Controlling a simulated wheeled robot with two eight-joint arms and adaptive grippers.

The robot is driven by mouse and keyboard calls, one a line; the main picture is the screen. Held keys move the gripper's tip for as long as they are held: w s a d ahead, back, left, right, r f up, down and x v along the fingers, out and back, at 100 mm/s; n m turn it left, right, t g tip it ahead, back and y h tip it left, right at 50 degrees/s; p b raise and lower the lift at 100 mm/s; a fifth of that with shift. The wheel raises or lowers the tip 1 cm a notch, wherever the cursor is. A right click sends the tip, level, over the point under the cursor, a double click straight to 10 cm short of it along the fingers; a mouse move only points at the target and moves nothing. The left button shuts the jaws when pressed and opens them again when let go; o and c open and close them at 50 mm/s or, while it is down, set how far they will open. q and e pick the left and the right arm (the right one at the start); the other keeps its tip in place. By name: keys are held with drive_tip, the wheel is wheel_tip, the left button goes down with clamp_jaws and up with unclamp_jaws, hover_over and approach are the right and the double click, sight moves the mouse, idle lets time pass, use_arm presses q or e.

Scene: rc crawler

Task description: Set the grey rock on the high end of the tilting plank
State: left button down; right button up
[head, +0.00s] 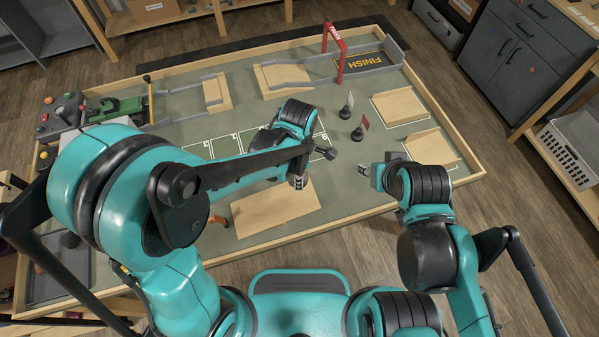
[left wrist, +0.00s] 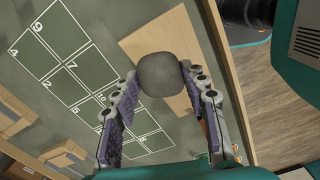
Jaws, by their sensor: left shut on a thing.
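The grey rock (left wrist: 165,74) is a rounded dark grey lump. In the left wrist view my left gripper (left wrist: 160,78) is shut on it, with one finger on each side. The rock is seen over the edge of the pale wooden plank (left wrist: 140,42); the gap below it cannot be judged. In the head view the plank (head: 275,210) lies at the near edge of the board, partly under my left arm. My left gripper (head: 298,181) shows only in part there, and the rock is not clearly visible.
The green board has a low wooden rim (head: 240,250). A numbered grid (left wrist: 65,60) lies beside the plank. Two small flag markers (head: 347,105) stand near the middle. A red finish gate (head: 335,50), several wooden ramps (head: 400,106) and a green crawler (head: 115,108) stand farther off.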

use_arm(q)
drive_tip(key=shift+s+d+f, duration=0.1)
drive_tip(key=shift+s+f, duration=0.05)
drive_tip(key=b, duration=0.6)
hover_over(299, 195)
wheel_tip(299, 195, down, 8)
drive_tip(key=shift+r, duration=0.25)
drive_tip(key=shift+f, duration=0.15)
drive_tip(key=shift+f+b, duration=0.35)
drive_tip(key=shift+b, duration=0.15)
drive_tip(key=shift+f+b, duration=1.45)
drive_tip(key=shift+f, duration=0.25)
drive_tip(key=c, duration=0.8)
unclamp_jaws()
drive_tip(key=shift+r, duration=0.1)
drive_tip(key=shift+o, duration=0.2)
